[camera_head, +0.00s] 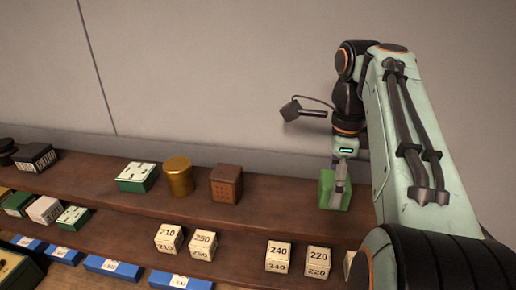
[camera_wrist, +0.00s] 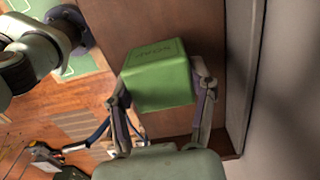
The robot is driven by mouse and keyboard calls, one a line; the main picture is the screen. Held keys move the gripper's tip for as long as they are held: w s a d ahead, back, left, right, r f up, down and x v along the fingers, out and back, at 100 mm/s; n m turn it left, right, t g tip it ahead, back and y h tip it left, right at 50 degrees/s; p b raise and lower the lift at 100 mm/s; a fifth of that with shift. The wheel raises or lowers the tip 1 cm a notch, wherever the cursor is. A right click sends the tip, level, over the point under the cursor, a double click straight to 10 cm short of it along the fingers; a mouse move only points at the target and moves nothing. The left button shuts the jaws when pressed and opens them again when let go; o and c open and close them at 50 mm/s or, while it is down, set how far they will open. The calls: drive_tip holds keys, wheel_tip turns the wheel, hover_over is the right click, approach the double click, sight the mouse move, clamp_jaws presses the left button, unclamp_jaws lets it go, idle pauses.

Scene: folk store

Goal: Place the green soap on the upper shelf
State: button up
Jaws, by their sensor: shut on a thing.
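The green soap (camera_head: 327,191) is a green block at the right part of the upper shelf (camera_head: 283,207), which is a long brown wooden board. My gripper (camera_head: 340,186) points down and is shut on the soap, with one finger on each side. The wrist view shows the soap (camera_wrist: 160,75) between the two fingers of my gripper (camera_wrist: 163,92), with faint lettering on one face. The soap is over the shelf board; I cannot tell whether its underside touches the wood.
A brown box (camera_head: 226,184), a gold tin (camera_head: 178,176) and a green-and-white box (camera_head: 137,176) stand on the upper shelf to the left. White numbered blocks (camera_head: 278,256) stand on the shelf below. The wall (camera_head: 230,80) is behind. Bare board lies between the brown box and the soap.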

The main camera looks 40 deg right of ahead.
drive_tip(key=shift+f, duration=0.7)
drive_tip(key=shift+f, duration=0.25)
drive_tip(key=o, duration=1.2)
drive_tip(key=shift+r, duration=0.1)
